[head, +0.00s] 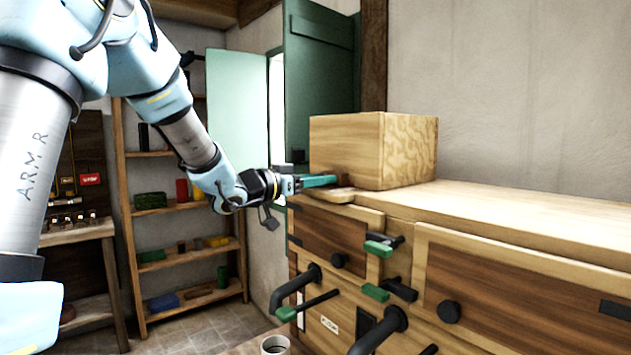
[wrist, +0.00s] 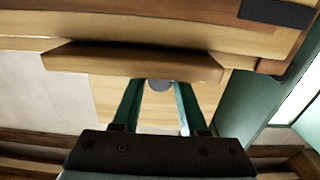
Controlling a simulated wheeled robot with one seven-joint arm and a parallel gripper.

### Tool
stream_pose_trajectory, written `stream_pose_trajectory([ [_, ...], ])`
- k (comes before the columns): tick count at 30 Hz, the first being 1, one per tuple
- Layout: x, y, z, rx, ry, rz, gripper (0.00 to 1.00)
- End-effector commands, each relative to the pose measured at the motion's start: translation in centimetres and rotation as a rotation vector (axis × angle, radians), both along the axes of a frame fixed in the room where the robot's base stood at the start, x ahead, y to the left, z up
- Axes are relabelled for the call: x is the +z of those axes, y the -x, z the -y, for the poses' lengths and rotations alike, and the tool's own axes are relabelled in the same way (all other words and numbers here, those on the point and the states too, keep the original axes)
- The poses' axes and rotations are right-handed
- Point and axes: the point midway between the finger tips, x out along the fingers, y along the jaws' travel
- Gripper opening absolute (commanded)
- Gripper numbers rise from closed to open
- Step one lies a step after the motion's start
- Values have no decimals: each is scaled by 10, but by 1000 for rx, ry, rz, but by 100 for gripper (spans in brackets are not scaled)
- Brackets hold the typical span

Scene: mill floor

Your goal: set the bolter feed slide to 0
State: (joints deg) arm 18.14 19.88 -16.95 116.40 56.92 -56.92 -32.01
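No label I can read marks the bolter feed slide, so I cannot tell for sure which part it is. A thin wooden piece (head: 335,195) lies at the left end of the cabinet top, below a wooden box (head: 345,145). My gripper (head: 325,181) is at this piece, its teal fingers just above or beside it. A wooden bar (wrist: 130,62) crosses just beyond the tips. Contact cannot be told.
The wooden cabinet (head: 530,210) has black knobs and green-ended handles on its front. Black pipes (head: 378,332) stick out below. A mug (head: 275,345) stands at the bottom. A green door (head: 320,60) and shelves (head: 165,155) are behind. The cabinet top at right is clear.

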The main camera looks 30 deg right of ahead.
Motion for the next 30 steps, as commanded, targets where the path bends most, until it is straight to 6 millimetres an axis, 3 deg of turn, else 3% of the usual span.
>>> stream_pose_trajectory([
  [6, -1, 0, -1, 0, -1, 0, 66],
  [16, -1, 0, -7, 2, -1, 1, 66],
  [30, -3, 16, -88, 4, -1, 2, 66],
])
